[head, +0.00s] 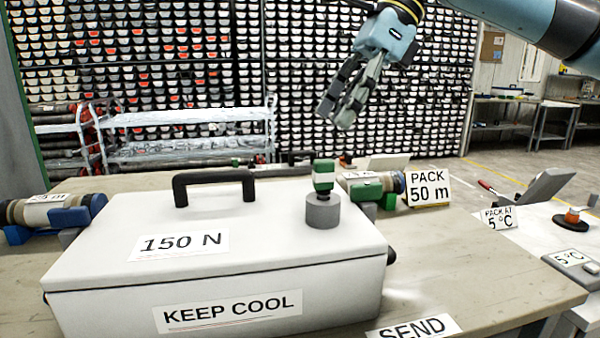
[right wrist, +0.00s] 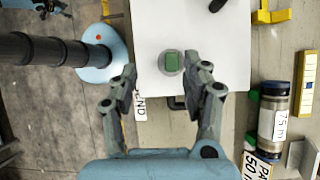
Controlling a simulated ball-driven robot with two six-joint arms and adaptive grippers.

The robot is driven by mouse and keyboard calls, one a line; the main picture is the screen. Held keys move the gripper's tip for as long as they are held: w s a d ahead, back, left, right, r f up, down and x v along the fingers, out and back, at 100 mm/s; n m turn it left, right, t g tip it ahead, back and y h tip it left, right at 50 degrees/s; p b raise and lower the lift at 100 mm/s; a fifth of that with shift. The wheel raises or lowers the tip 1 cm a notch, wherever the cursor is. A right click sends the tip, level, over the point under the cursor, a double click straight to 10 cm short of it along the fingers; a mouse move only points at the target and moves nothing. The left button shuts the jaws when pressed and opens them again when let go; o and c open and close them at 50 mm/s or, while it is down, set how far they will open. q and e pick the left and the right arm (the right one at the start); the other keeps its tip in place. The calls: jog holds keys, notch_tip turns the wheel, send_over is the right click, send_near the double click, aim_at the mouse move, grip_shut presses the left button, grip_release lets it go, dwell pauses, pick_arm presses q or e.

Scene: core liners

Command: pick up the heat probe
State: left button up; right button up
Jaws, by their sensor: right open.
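A small upright piece with a green top and white band, which I take for the heat probe (head: 323,177), stands in a grey round holder (head: 323,211) on the lid of the white cool box (head: 120,225). In the right wrist view the probe (right wrist: 171,62) shows from above as a green square, between my spread fingers in the picture. My right gripper (head: 337,110) hangs in the air above and beyond the box, open and empty, apart from the probe. In the wrist view both fingers of this gripper (right wrist: 161,66) show. My left gripper is not in view.
The box has a black lid handle (head: 214,176). Core liners lie in cradles left (head: 50,211) and behind right (head: 365,186) of it. A "PACK 50 m" sign (head: 429,188) stands nearby. A white side table (head: 530,225) is at right.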

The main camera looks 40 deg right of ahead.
aim_at(326, 160)
jog(key=shift+h, duration=0.7)
jog(key=f, duration=0.1)
jog(key=d+f, duration=0.1)
jog(key=f, duration=0.1)
jog(key=shift+w+d+f+p, duration=0.25)
jog(key=shift+w+f+p, duration=0.05)
jog(key=shift+f+p, duration=0.05)
jog(key=shift+w+a+f, duration=0.1)
jog(key=shift+f, duration=0.25)
jog(key=shift+w+a+f, duration=0.15)
jog(key=shift+a+f, duration=0.15)
jog(key=shift+f, duration=0.1)
jog(key=p+x, duration=0.1)
jog(key=x, duration=0.3)
jog(key=shift+w+a, duration=0.1)
jog(key=shift+a, duration=0.1)
jog(key=shift+f, duration=0.15)
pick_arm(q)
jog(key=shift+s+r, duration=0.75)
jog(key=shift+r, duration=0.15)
pick_arm(e)
jog(key=shift+c, duration=0.6)
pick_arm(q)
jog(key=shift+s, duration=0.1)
pick_arm(e)
grip_shut()
